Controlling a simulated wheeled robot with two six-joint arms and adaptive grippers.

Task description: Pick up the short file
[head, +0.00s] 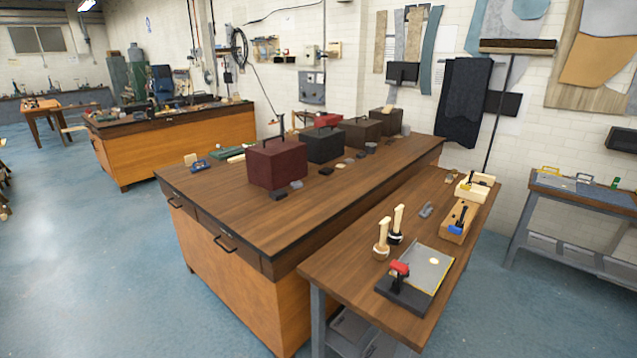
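No file can be made out for certain. Two upright pale wooden handle-like pieces stand side by side on the narrow wooden table at the right: a shorter one (381,239) at left and a taller one (396,222) with a dark base. I cannot tell whether either is a file. Neither of my grippers shows in the head view.
The narrow table (345,268) also bears a grey tray (428,268), a red-topped black tool (400,287), a wooden block with a blue part (458,222) and a small grey tool (426,209). A large workbench (215,197) with several boxes adjoins it.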

